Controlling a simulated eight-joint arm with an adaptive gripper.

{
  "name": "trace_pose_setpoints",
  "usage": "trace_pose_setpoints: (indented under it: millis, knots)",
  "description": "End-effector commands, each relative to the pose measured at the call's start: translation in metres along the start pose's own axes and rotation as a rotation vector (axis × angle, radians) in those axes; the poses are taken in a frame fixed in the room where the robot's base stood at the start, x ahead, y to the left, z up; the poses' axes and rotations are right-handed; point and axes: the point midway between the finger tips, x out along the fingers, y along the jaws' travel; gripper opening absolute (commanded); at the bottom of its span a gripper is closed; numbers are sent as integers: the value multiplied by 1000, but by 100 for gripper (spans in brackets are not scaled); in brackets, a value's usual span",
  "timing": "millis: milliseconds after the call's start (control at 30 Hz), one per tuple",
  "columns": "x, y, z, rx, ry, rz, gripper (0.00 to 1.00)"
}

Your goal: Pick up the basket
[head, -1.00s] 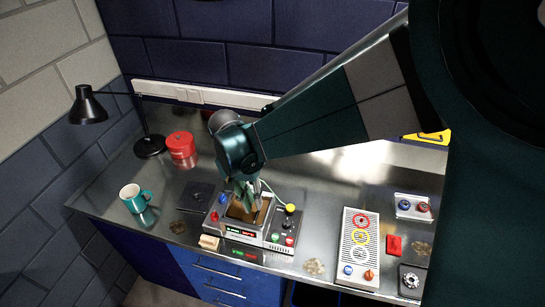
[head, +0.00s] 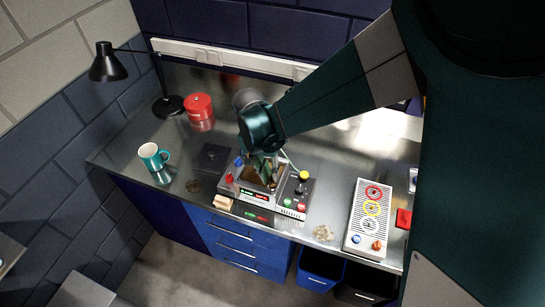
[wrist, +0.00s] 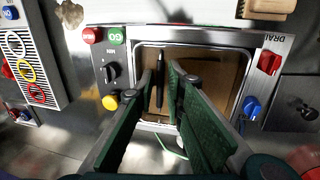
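A machine with a square tank (head: 250,200), lit displays, buttons and knobs stands on the bench; its metal rim (wrist: 243,92) shows in the wrist view. Inside the tank is a brown surface (wrist: 207,62) with a slim black bar (wrist: 160,92) across it. The bar may be the basket's handle; I cannot make out the basket's walls. My gripper (head: 265,172) points down over the tank. In the wrist view, its green fingers (wrist: 166,78) are apart, with the black bar seen in the gap between them. Whether they touch the bar is unclear.
A teal mug (head: 153,157), a red tin (head: 198,106) and a black lamp (head: 107,64) stand to the left. A dark square pad (head: 213,158) lies beside the machine. A panel with coloured rings (head: 369,215) is to the right. Blue drawers (head: 232,238) are below.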

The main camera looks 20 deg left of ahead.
Motion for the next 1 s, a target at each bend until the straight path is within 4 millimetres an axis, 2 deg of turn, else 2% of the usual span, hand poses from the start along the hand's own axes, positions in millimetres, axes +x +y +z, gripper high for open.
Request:
trace_pose_setpoints:
  millis: [600, 700, 733, 1000]
  knots:
    - [3, 0, 0, 0, 0, 0, 13]
    - [3, 0, 0, 0, 0, 0, 1]
    - [3, 0, 0, 0, 0, 0, 0]
    - [3, 0, 0, 0, 0, 0, 0]
